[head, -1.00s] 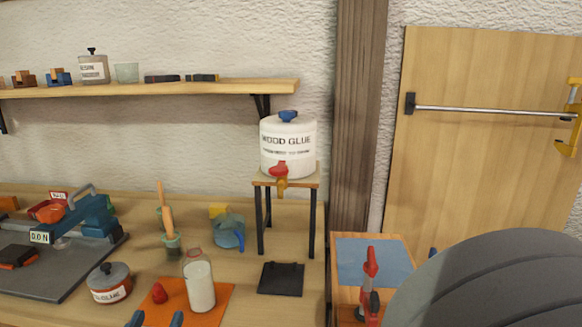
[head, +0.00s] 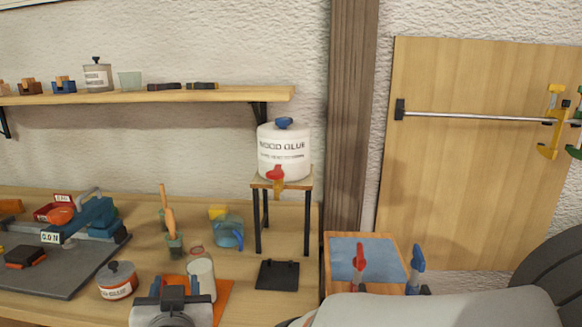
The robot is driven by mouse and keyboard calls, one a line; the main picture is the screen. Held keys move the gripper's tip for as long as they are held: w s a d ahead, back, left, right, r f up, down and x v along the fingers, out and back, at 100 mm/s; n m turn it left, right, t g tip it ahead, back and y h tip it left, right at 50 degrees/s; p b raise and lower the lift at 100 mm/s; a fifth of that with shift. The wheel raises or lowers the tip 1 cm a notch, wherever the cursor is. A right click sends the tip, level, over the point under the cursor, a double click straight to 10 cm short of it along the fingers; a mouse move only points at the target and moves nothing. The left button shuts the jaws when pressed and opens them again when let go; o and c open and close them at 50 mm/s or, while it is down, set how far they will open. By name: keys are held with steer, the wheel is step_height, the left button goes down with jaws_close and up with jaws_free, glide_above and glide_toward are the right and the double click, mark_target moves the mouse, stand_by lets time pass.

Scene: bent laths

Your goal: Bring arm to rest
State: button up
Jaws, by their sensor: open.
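My gripper (head: 173,293) is at the bottom of the head view, left of centre, low in front of the orange mat (head: 225,291). Its jaws are open, and I see nothing held in it. A glass bottle of white liquid (head: 201,279) stands on the mat just behind and to the right of the gripper, partly covered by it. I cannot tell whether they touch. My pale arm link crosses the bottom right corner. The small red cap seen earlier on the mat is hidden behind the gripper.
A lidded glue pot (head: 117,281) stands left of the gripper. A wood glue tank (head: 284,153) with a red tap sits on a stand (head: 257,222), with a black plate (head: 278,275) below. A side table (head: 345,254) with red and blue clamps stands right, near my arm.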

steer(key=w+d+n+g+p, duration=0.1)
steer(key=w+d+g+p, duration=0.15)
steer(key=d, duration=0.55)
steer(key=w+d+g+p, duration=0.1)
steer(key=d+g+p, duration=0.1)
steer(key=d+g, duration=0.35)
steer(key=s+d+f+m+g+h, duration=0.1)
steer(key=s+d, duration=0.2)
steer(key=d, duration=0.4)
steer(key=s+d+g+h+p, duration=0.1)
steer(key=s+d+g+h, duration=0.1)
steer(key=s+d, duration=0.2)
steer(key=s+d+f+m+g+h+p, duration=0.1)
steer(key=s+d, duration=0.3)
steer(key=d, duration=0.6)
steer(key=shift+s+f+m+g+h, duration=0.15)
steer(key=shift+f+m+g+h, duration=0.15)
steer(key=shift+f+g+h, duration=0.15)
